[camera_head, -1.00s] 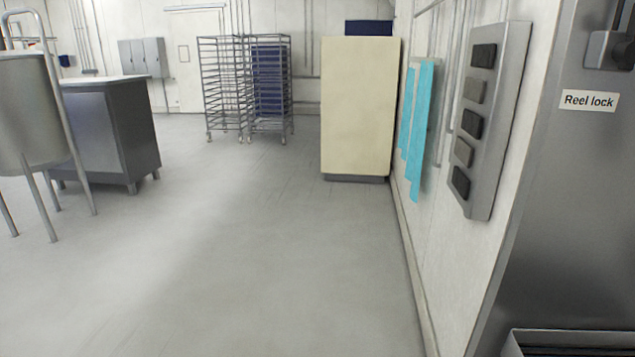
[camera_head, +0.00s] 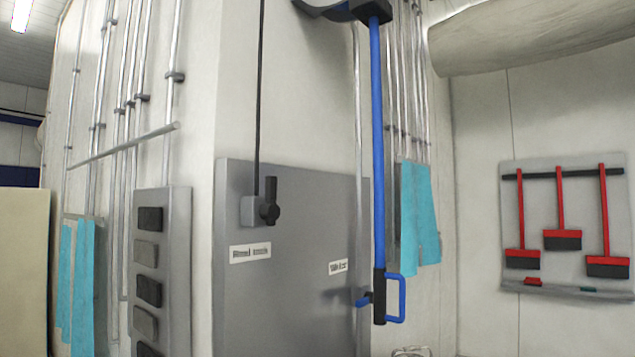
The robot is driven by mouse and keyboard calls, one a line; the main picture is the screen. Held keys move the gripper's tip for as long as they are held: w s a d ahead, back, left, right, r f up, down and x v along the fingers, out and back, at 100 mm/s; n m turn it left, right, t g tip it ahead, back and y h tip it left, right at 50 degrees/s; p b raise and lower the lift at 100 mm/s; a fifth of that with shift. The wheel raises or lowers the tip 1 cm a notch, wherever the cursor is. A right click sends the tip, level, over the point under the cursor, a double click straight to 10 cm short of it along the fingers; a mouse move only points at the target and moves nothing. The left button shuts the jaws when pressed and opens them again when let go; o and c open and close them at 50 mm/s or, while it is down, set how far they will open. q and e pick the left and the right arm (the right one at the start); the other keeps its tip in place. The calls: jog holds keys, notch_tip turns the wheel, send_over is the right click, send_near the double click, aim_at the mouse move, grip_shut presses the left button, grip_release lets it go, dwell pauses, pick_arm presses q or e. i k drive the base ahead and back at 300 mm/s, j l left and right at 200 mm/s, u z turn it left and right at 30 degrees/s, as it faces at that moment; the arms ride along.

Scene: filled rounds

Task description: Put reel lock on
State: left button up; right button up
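The reel lock is a black lever (camera_head: 271,201) on a small grey box (camera_head: 254,210) on a grey wall panel (camera_head: 290,300). The lever stands about upright at the right side of the box. A thin dark cable runs up from the box. A white label (camera_head: 250,252) sits below it; its text is blurred now but read "Reel lock" in the earlier view. Neither of my grippers shows in the head view.
A blue pipe with a black grip and blue handle (camera_head: 393,298) hangs in front of the panel's right edge. A second label (camera_head: 338,266) is blurred. A switch plate (camera_head: 162,270) is at left. Red brushes (camera_head: 562,240) hang at right. Blue cloths (camera_head: 418,215) hang behind the pipe.

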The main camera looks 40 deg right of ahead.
aim_at(270, 212)
jog(key=i+j+z, duration=0.2)
jog(key=z, duration=0.2)
jog(key=i+j+z, duration=0.1)
jog(key=j+z, duration=0.3)
jog(key=i+j+z, duration=0.1)
jog(key=j+z, duration=0.2)
jog(key=z, duration=0.15)
jog(key=j+z, duration=0.4)
